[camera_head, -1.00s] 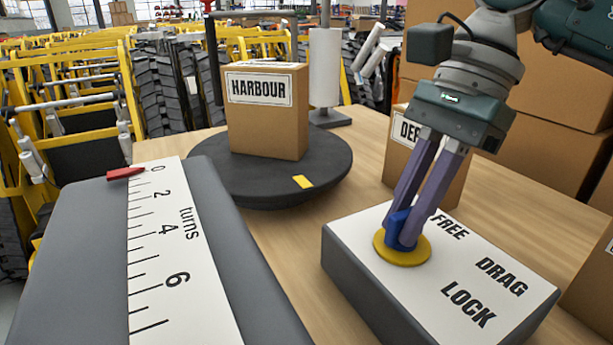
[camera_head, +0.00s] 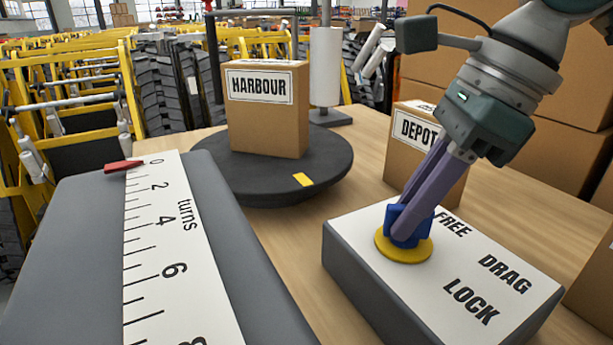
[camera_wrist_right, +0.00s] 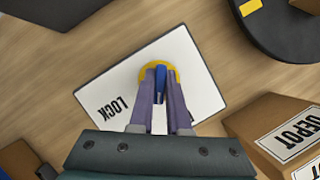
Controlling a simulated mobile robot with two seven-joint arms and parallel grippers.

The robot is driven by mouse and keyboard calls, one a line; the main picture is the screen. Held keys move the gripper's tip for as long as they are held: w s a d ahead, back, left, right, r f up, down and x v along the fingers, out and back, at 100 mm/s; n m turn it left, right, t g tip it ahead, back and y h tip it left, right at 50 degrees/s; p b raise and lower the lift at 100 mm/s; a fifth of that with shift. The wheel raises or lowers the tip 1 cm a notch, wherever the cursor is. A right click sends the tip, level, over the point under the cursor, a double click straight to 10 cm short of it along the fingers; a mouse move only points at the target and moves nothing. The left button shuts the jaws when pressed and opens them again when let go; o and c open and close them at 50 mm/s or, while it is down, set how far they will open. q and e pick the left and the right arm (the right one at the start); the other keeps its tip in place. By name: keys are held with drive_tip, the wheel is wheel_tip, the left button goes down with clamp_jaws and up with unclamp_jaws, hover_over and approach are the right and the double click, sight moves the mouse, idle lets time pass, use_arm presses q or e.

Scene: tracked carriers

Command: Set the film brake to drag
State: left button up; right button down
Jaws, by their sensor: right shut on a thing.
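The film brake is a grey box with a white top (camera_head: 440,285) marked FREE, DRAG and LOCK. On it a blue knob (camera_head: 405,232) stands on a yellow disc (camera_head: 403,253), left of the words. My right gripper (camera_head: 414,205) comes down tilted from the upper right and is shut on the blue knob. In the right wrist view the purple fingers (camera_wrist_right: 161,98) lie on either side of the blue knob (camera_wrist_right: 161,76). The fingers hide part of it, and I cannot tell which word it points to. My left gripper is not in view.
A HARBOUR carton (camera_head: 268,125) stands on a dark turntable (camera_head: 250,180) with a yellow mark. A DEPOT carton (camera_head: 412,135) stands behind the brake box. A turns scale (camera_head: 165,240) has its red pointer (camera_head: 124,166) near 0. Bare table lies between the scale and the brake box.

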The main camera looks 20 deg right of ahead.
drive_tip(key=shift+m+t, duration=0.3)
drive_tip(key=shift+m, duration=0.5)
drive_tip(key=c, duration=0.9)
unclamp_jaws()
drive_tip(key=shift+r, duration=0.15)
drive_tip(key=v, duration=0.9)
drive_tip(key=shift+s+r+p, duration=0.2)
drive_tip(key=shift+r+p, duration=0.15)
